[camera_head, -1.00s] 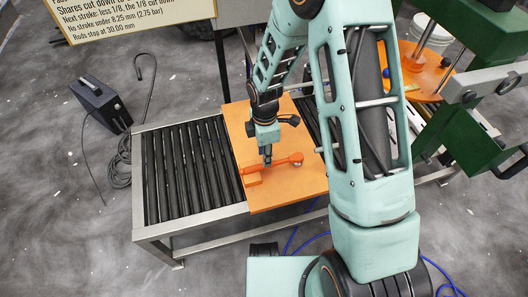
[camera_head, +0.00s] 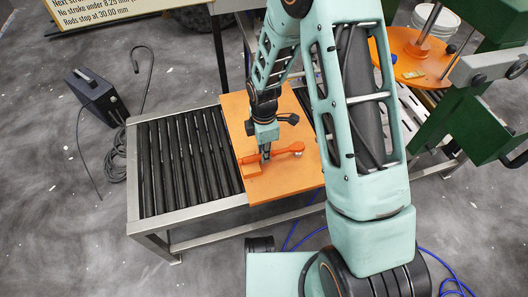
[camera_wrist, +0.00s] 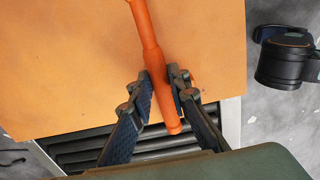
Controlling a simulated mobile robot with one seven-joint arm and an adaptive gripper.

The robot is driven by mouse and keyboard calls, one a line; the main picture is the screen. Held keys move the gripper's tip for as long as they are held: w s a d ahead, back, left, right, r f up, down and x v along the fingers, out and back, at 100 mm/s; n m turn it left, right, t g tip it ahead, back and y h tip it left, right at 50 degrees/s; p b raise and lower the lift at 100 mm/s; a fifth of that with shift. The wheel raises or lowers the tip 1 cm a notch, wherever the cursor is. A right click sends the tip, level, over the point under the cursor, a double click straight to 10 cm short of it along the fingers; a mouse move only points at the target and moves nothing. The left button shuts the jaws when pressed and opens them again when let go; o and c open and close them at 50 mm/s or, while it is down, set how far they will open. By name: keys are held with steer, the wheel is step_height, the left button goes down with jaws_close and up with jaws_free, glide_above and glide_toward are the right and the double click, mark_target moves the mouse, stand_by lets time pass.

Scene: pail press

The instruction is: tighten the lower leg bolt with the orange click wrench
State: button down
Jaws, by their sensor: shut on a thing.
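The orange click wrench (camera_head: 287,149) lies across the orange board, its round head to the right in the head view. In the wrist view the wrench (camera_wrist: 146,25) runs from the top edge down between my fingers. My gripper (camera_wrist: 161,88) is shut on its handle, with the handle's end just past the fingers; in the head view my gripper (camera_head: 265,154) is low over the board. Whether the wrench touches the board is unclear. I cannot make out the lower leg bolt in either view.
A green press (camera_head: 466,130) with a round orange plate (camera_head: 420,72) stands at right. A black box (camera_head: 92,92) with a cable is on the floor at left.

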steer(key=shift+r+p, duration=1.65)
steer(key=shift+r, duration=0.75)
